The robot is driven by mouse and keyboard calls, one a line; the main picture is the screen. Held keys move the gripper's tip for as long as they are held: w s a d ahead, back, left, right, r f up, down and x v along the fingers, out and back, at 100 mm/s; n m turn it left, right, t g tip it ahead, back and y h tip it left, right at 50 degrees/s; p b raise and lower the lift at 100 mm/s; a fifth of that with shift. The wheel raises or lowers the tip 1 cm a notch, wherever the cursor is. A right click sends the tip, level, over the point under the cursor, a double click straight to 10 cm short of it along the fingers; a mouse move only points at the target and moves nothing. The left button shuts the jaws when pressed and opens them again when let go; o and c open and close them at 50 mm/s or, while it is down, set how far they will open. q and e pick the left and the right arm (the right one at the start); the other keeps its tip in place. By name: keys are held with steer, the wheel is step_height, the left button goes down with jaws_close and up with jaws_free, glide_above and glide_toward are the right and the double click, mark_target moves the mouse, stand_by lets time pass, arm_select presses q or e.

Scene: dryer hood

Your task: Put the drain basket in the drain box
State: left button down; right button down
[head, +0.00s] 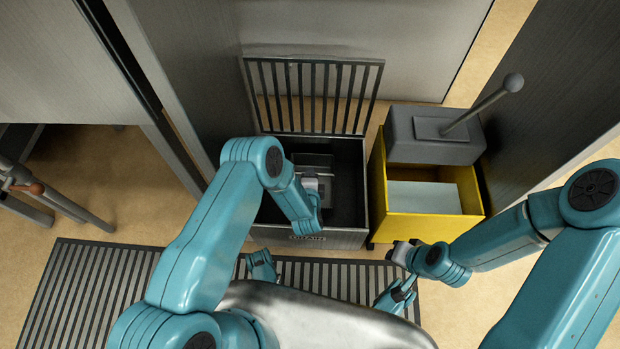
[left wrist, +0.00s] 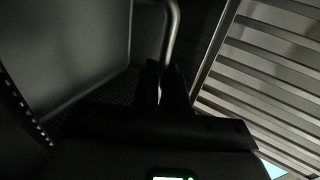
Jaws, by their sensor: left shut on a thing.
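The drain box (head: 345,239) is a dark open-topped box in the middle of the head view, with its slatted grate lid (head: 318,92) raised at the back. My left gripper (head: 318,186) points down over the box opening, and its arm covers the left part of the box. In the left wrist view its fingers (left wrist: 167,85) are shut on the grey bar handle (left wrist: 173,35) of the drain basket; dark perforated mesh (left wrist: 100,100) shows beside them. Most of the basket is hidden or dark. My right gripper (head: 401,252) is small, in front of the yellow bin, its jaws unclear.
A yellow bin (head: 430,228) stands right of the box, with a grey block and lever (head: 435,140) at its back. Dark panels stand on both sides. A floor grate (head: 95,290) lies at the front left. A stand with rods (head: 65,205) is at the far left.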

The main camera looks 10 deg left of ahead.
arm_select(q)
steer(key=shift+f, duration=0.2)
steer(key=c, duration=1.3)
jaws_free()
steer(key=shift+o, duration=0.6)
steer(key=shift+r, duration=0.15)
